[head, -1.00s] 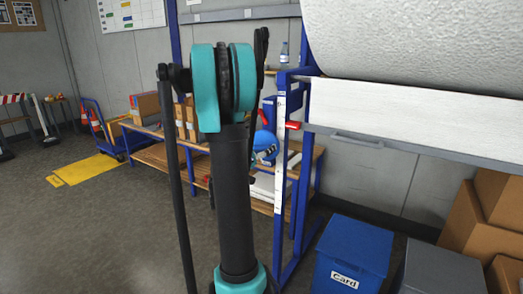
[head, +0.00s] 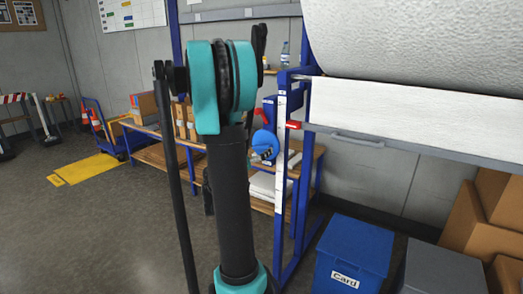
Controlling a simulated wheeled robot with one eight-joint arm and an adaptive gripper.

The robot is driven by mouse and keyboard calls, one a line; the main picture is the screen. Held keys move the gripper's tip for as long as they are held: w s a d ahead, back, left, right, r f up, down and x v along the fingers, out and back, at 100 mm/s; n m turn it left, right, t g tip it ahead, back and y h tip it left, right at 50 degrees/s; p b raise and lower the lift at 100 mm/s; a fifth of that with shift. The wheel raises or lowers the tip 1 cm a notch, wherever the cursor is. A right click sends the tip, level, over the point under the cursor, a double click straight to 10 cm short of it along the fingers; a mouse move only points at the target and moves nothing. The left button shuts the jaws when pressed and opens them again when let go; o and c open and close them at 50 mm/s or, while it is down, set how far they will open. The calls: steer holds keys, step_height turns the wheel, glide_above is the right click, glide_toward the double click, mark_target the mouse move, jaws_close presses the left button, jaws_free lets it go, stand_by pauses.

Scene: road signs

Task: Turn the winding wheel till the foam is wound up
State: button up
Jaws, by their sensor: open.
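A large roll of white foam (head: 425,40) hangs at the upper right, partly cut off by the picture edge. A white foam sheet (head: 420,115) shows below it, above a grey bar. The roll is on a blue frame (head: 283,235). A small round blue part (head: 263,143), which looks like the winding wheel, shows left of the frame's post, just right of my arm. A red piece (head: 261,114) is just above it. My arm stands upright in front and covers part of this area. I cannot make out my gripper's fingers; they seem hidden behind the arm.
A blue bin marked Card (head: 352,258) and a grey bin (head: 440,268) stand at the lower right beside stacked cardboard boxes (head: 480,225). A wooden bench (head: 165,157) with boxes is behind my arm.

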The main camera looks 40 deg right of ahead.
steer(key=v, duration=0.8)
steer(key=m, duration=3.6)
glide_toward(260, 147)
steer(key=x, duration=1.1)
steer(key=shift+d+f, duration=0.1)
steer(key=shift+d, duration=0.05)
